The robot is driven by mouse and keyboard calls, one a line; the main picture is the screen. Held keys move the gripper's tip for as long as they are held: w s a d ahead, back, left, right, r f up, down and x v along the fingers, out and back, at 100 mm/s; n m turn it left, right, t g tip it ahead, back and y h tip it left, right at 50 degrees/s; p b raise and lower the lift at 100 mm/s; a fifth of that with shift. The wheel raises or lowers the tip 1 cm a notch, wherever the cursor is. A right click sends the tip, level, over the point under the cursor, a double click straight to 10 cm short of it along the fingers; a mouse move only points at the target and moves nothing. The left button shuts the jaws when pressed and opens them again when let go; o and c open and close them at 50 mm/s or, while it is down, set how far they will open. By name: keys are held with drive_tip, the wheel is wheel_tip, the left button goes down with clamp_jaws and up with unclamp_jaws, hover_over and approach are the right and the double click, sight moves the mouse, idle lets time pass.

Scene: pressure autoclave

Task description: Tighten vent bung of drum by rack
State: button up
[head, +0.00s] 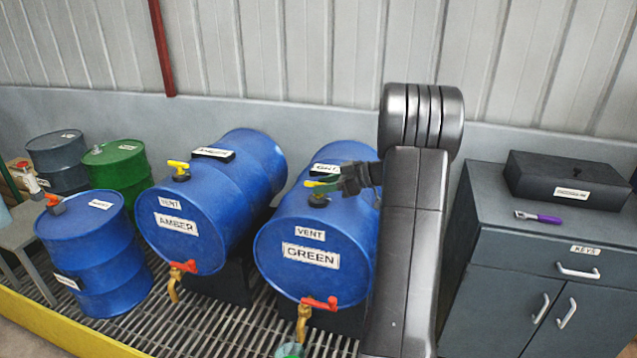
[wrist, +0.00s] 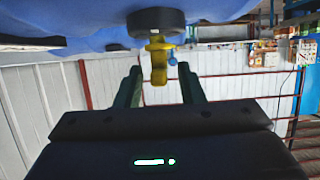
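The blue drum labelled GREEN (head: 290,272) lies on its side, with a VENT label on its end. Its vent bung (head: 318,199) is on top, with a yellow handle. My gripper (head: 342,184) is right beside it. In the wrist view the drum (wrist: 95,38) fills the top, and the yellow handle (wrist: 158,60) hangs from a dark round base. My gripper (wrist: 160,82) is open, one finger on each side of the handle, with visible gaps. The blue drum labelled AMBER (head: 200,235) lies to the left and has its own yellow-handled vent bung (head: 179,170).
Red-handled taps (head: 320,302) stick out from the drum fronts above a floor grating (head: 215,325). An upright blue drum (head: 95,260) stands at left. A grey cabinet (head: 540,255) stands at right. Shelving (wrist: 300,65) shows in the wrist view.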

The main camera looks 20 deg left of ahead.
drive_tip(key=shift+x, duration=1.15)
clamp_jaws()
